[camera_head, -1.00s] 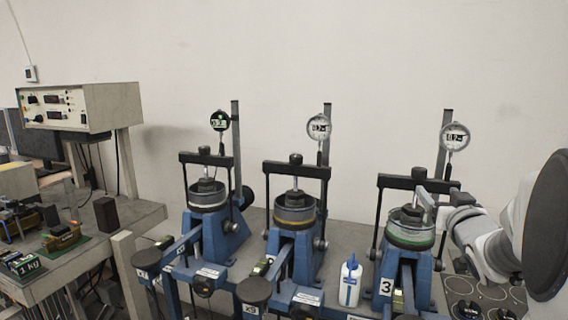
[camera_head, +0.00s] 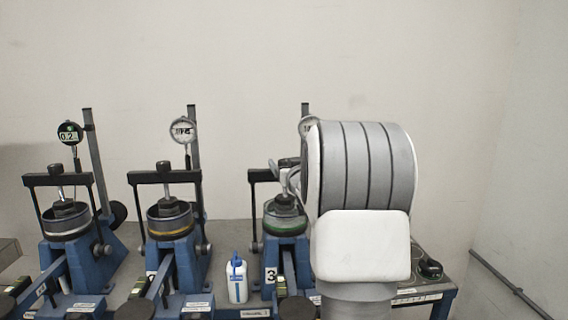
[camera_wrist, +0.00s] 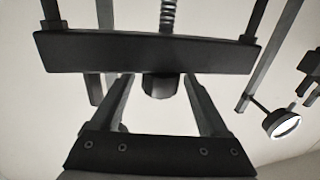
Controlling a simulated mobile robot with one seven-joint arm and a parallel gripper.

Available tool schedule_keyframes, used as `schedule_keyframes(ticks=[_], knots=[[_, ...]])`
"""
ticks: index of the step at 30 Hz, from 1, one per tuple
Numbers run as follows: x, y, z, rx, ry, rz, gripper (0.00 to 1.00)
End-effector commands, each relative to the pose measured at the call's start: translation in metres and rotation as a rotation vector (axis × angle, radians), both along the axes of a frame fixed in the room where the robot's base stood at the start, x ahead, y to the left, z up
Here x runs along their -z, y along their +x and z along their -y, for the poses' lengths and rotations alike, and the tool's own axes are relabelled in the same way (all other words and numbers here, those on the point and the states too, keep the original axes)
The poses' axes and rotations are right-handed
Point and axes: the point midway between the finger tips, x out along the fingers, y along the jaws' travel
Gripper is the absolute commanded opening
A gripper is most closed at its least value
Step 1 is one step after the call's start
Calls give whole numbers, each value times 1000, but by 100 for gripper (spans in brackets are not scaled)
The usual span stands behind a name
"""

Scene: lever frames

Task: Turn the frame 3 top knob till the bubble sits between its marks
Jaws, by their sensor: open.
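Frame 3 (camera_head: 287,247), blue with a "3" plate and a green-banded cup, stands right of the other frames in the head view, partly behind my arm. Its black crossbar (camera_head: 262,175) shows only at its left end. In the wrist view the crossbar (camera_wrist: 150,54) runs across the upper part, with a threaded rod above it. A dark round knob (camera_wrist: 160,86) lies just below the bar. My gripper (camera_wrist: 158,79) is open, its two fingers on either side of the knob with gaps visible. The bubble and its marks are not visible.
A white bottle with a blue cap (camera_head: 237,280) stands left of frame 3.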

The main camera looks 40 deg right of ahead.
Motion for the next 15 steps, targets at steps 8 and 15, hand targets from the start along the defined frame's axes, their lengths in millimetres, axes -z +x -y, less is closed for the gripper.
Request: schedule_keyframes(ticks=[8, 15], knots=[[0, 1, 0, 0, 0, 0, 78], [0, 1, 0, 0, 0, 0, 39]])
